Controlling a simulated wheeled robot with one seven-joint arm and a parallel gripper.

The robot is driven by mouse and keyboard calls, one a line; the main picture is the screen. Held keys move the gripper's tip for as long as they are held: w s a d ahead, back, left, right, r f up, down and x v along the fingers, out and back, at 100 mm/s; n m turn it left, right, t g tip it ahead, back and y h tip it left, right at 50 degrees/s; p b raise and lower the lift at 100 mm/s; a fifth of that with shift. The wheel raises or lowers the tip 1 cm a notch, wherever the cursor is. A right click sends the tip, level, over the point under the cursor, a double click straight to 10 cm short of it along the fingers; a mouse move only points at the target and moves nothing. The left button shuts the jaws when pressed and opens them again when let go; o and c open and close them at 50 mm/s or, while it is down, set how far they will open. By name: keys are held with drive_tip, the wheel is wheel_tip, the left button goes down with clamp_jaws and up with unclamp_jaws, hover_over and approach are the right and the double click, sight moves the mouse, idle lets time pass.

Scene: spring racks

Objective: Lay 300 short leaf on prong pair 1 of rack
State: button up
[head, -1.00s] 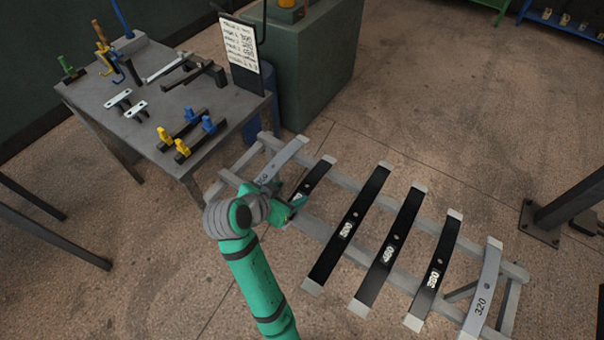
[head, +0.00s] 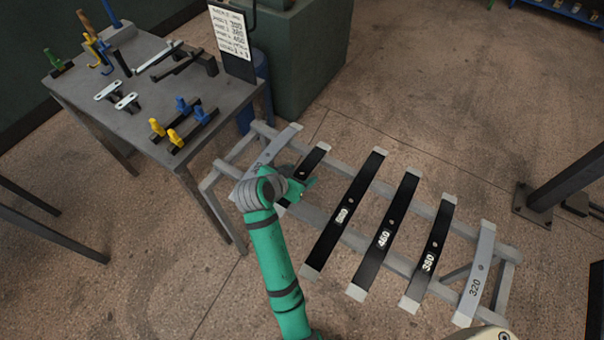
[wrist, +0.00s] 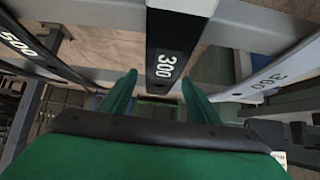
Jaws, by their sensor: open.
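The 300 short leaf (head: 311,162) is black with pale ends and lies across the rack (head: 398,262), between a grey leaf and the black 500 leaf. In the wrist view the 300 leaf (wrist: 172,30) runs down the middle, with its white label facing me. My gripper (head: 309,187) is open at the leaf's nearer part and hides some of it. In the wrist view my green fingers (wrist: 159,78) stand apart, one on each side of the leaf's line. I cannot tell whether they touch it. Prong pair 1 is not clearly identifiable.
The grey 360 leaf (wrist: 275,75) and black 500 leaf (head: 345,210) flank the 300 leaf. The 450 leaf (head: 385,235), 380 leaf (head: 431,255) and grey 320 leaf (head: 478,275) lie further right. A workbench (head: 130,125) with fixtures and a sign (head: 231,40) stand at left.

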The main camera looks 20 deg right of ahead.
drive_tip(key=c, duration=1.4)
drive_tip(key=shift+r, duration=0.1)
clamp_jaws()
